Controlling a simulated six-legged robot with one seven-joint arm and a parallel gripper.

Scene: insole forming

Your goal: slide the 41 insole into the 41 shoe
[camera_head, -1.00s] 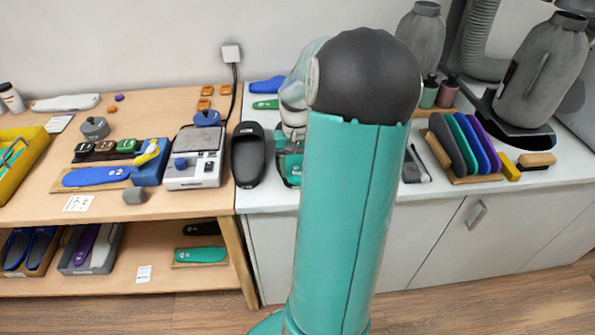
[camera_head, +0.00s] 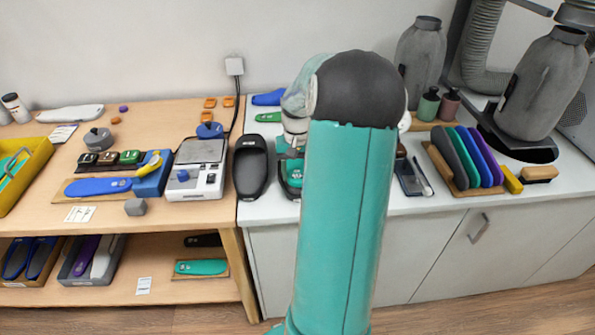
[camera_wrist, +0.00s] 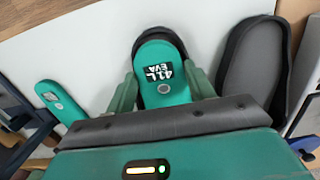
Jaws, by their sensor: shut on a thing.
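A green insole marked "41 L EVA" (camera_wrist: 161,86) is between the two fingers of my gripper (camera_wrist: 162,90) in the wrist view. The gripper is shut on its sides. The black rim of a shoe (camera_wrist: 158,35) shows around the insole's far end; the insole lies over or inside its opening, and I cannot tell how deep. In the head view my arm hides the gripper and most of this spot; only part of a dark shoe with green (camera_head: 291,180) shows.
A second black shoe with a grey inside (camera_wrist: 255,65) lies close to the right in the wrist view. A smaller green labelled piece (camera_wrist: 62,102) lies to the left. In the head view, a scale (camera_head: 197,168) and a rack of coloured insoles (camera_head: 462,158) flank the arm.

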